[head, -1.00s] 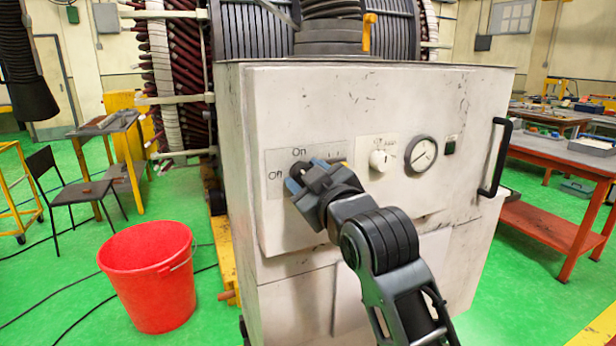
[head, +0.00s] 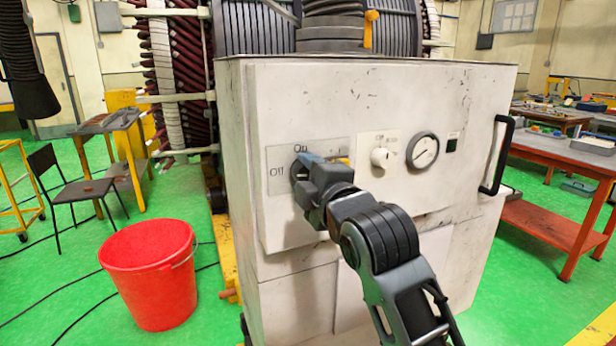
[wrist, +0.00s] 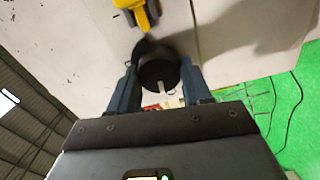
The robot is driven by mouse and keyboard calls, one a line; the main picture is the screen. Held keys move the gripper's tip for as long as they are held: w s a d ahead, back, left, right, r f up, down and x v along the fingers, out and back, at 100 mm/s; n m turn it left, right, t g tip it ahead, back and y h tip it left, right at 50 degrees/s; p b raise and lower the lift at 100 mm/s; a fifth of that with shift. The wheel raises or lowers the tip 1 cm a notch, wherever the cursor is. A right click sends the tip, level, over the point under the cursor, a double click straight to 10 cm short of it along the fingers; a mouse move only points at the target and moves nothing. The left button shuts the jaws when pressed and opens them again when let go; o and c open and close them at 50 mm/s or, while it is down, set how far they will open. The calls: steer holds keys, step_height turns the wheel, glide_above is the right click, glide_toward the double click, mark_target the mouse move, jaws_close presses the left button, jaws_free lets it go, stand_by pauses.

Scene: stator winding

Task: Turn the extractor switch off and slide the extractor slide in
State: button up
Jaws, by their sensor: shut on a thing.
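The black extractor switch (wrist: 158,73) is a round knob with a pale marker line, seen in the wrist view. My gripper (head: 305,172) is at the On/Off panel (head: 277,157) on the front of the white cabinet. In the wrist view the blue fingers of my gripper (wrist: 159,82) stand on either side of the knob, shut on it. In the head view my gripper mostly hides the knob, and its setting cannot be read there. A yellow handle (head: 370,28) stands upright at the dark collar on top of the cabinet, possibly the extractor slide.
A yellow part (wrist: 137,12) sits beyond the knob in the wrist view. A red bucket (head: 152,275) stands on the floor at left.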

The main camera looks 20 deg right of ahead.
steer(key=shift+a+r+n, duration=0.1)
steer(key=shift+n, duration=0.6)
steer(key=o, duration=1.1)
steer(key=shift+c, duration=0.2)
steer(key=shift+s+f, duration=0.2)
steer(key=shift+s, duration=0.2)
steer(key=s+b, duration=0.2)
steer(key=s, duration=0.5)
